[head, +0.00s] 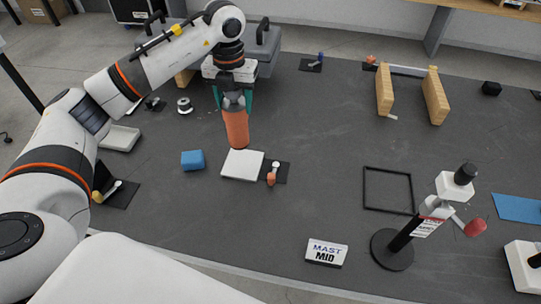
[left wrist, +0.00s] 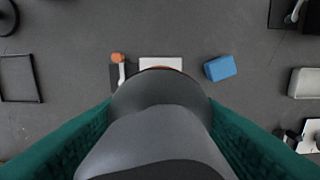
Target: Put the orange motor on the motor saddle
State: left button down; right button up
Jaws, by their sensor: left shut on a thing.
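The orange motor (head: 236,128) is an upright orange cylinder with a grey upper part. My left gripper (head: 233,102) has its green fingers shut on the grey part, and the orange end points down. In the left wrist view the motor's grey body (left wrist: 155,120) fills the space between the fingers. The motor's lower end shows at the back edge of a white square pad (head: 242,165); I cannot tell whether it touches. Two upright wooden blocks (head: 384,90) (head: 436,95) stand apart like a cradle, perhaps the motor saddle. My right gripper is not in view.
A blue block (head: 192,160) lies left of the pad, and a small tool on a dark mat (head: 273,173) lies right of it. A black square frame (head: 388,190), a mast stand (head: 393,250) and a "MAST MID" sign (head: 326,252) are farther right. The mid-table is mostly clear.

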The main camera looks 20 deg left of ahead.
aim_at(238, 130)
pick_arm(q)
jog(key=shift+w+a+f, duration=0.1)
jog(key=shift+w+f, duration=0.05)
jog(key=shift+f, duration=0.15)
notch_tip(238, 130, down, 8)
jog(key=shift+f+p, duration=0.2)
jog(key=shift+p, duration=0.8)
jog(key=shift+f, duration=0.4)
jog(key=shift+f, duration=0.15)
jog(key=c, duration=0.5)
grip_release()
